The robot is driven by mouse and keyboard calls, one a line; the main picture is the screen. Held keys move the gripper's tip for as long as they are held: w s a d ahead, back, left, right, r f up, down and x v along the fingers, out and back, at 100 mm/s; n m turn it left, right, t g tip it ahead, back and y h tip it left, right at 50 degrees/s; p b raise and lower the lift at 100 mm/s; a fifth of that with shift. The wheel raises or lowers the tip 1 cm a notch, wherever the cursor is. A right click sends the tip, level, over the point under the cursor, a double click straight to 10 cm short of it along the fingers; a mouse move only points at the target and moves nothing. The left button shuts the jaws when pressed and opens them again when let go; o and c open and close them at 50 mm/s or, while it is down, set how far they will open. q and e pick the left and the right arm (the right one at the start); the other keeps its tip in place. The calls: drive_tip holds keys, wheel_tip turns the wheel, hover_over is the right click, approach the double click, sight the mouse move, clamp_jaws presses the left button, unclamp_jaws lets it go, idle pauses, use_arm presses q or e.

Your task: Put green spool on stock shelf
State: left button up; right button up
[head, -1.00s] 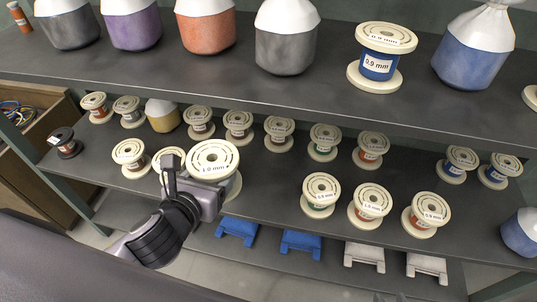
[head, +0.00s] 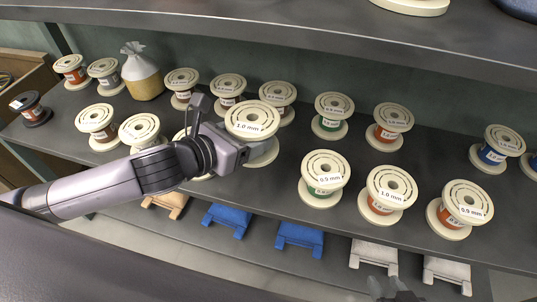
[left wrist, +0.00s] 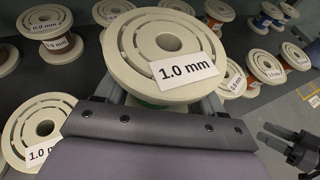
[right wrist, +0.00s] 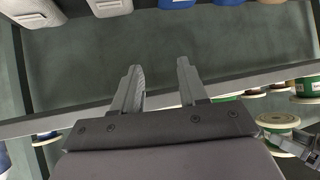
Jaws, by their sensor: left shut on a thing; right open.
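The green spool (head: 252,120) has a cream flange marked 1.0 mm. Its green winding shows in the right wrist view (right wrist: 278,123), and its top fills the middle of the left wrist view (left wrist: 165,48). My left gripper (head: 240,150) is shut on it and holds it upright over the spool shelf (head: 270,208), between the front spools. Whether its base touches the shelf is hidden. My right gripper (right wrist: 158,85) is open and empty; it also shows low in the head view (head: 388,285).
Another green spool (head: 323,178) stands to the right, with orange spools (head: 388,190) beyond it. Several spools line the back row. An upper shelf (head: 420,40) overhangs. Blue (head: 300,238) and white (head: 374,255) holders sit below. Bare shelf lies right of the front row.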

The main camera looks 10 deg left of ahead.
use_arm(q)
drive_tip(key=shift+w+f+b, duration=0.15)
drive_tip(key=shift+f+b, duration=0.2)
drive_tip(key=shift+f, duration=0.3)
drive_tip(key=b, duration=0.2)
hover_over(251, 181)
wheel_tip(251, 181, down, 5)
drive_tip(key=shift+f, duration=0.7)
wheel_tip(251, 181, down, 3)
drive_tip(key=shift+f+b, duration=0.1)
drive_tip(key=shift+b, duration=0.8)
drive_tip(key=o, duration=1.4)
drive_tip(key=shift+c, duration=0.2)
use_arm(e)
drive_tip(key=shift+w+a+f+t, duration=0.3)
drive_tip(key=shift+w+a+f, duration=0.5)
drive_tip(key=shift+a+f, duration=0.05)
